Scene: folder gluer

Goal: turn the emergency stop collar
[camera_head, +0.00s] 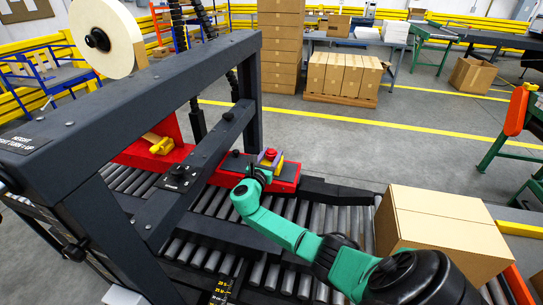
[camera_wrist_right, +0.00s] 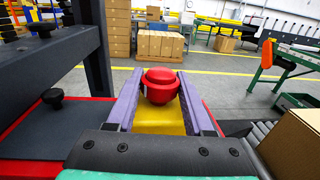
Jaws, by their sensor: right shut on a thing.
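The red emergency stop (camera_wrist_right: 160,77) sits on a yellow housing (camera_wrist_right: 160,122) in the right wrist view, with its round red collar (camera_wrist_right: 160,93) around it. In the head view the red emergency stop (camera_head: 269,153) is small, on the red rail of the machine. My right gripper (camera_wrist_right: 159,86) has one purple finger on each side of the collar and is shut on it. In the head view my right gripper (camera_head: 264,168) is at the stop, partly hidden by my green arm. My left gripper is not in view.
A dark machine frame (camera_head: 150,100) stands left of the stop, with black knobs (camera_wrist_right: 52,97) nearby. A roller conveyor (camera_head: 290,280) runs below. A cardboard box (camera_head: 440,230) sits on it to the right. The grey floor behind is clear up to stacked cartons (camera_head: 340,75).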

